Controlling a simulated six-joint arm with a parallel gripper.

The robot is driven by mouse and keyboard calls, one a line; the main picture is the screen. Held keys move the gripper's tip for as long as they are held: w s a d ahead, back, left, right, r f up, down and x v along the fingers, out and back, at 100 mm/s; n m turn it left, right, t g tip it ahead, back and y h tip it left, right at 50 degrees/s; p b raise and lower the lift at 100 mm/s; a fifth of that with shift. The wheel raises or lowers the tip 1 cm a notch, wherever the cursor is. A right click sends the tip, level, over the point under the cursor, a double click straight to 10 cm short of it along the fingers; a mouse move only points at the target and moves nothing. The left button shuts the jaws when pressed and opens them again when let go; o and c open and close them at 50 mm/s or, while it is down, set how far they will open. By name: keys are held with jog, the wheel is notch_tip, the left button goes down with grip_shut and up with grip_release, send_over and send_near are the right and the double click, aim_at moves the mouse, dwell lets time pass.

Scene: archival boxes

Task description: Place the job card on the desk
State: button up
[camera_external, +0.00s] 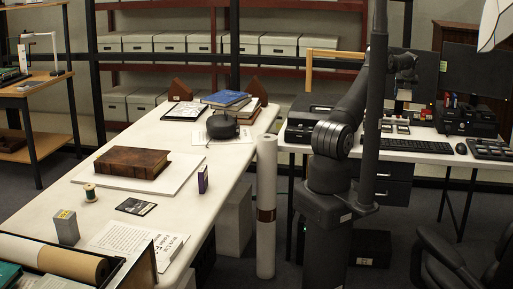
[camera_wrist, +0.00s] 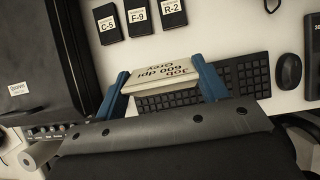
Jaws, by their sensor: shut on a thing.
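The job card (camera_wrist: 160,74) is a cream card printed "Job 600 dpi Grey", seen upside down in the wrist view. My gripper (camera_wrist: 162,86) is shut on it, with one blue finger at each side edge. The card is above the white desk (camera_wrist: 232,32) and overlaps part of the black keyboard (camera_wrist: 240,75); its height above the desk is hard to tell. In the external view my arm reaches over the desk (camera_external: 418,146) at the right, and the card cannot be made out there.
Black labelled cases, C-5 (camera_wrist: 107,24), F-9 (camera_wrist: 138,17) and R-2 (camera_wrist: 171,13), lie on the desk. A mouse (camera_wrist: 289,71) is right of the keyboard. A black scanner-like machine (camera_wrist: 35,60) stands at left. Monitors (camera_external: 470,70) stand behind. Bare desk shows between cases and mouse.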

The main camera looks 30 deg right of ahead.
jog(key=shift+s+d+f, duration=0.25)
jog(key=shift+s+f, duration=0.1)
jog(key=shift+s, duration=0.2)
jog(key=shift+s+d+f, duration=0.2)
jog(key=shift+s+f, duration=0.1)
jog(key=shift+s, duration=0.2)
notch_tip(320, 180, down, 10)
jog(key=r, duration=0.1)
send_over(387, 134)
jog(key=s, duration=0.1)
jog(key=f, duration=0.7)
jog(key=shift+s+a+f, duration=0.15)
jog(key=shift+a+f, duration=0.2)
jog(key=shift+a, duration=0.05)
jog(key=shift+f, duration=2)
jog(key=shift+f, duration=0.2)
jog(key=o, duration=1)
jog(key=shift+r, duration=0.1)
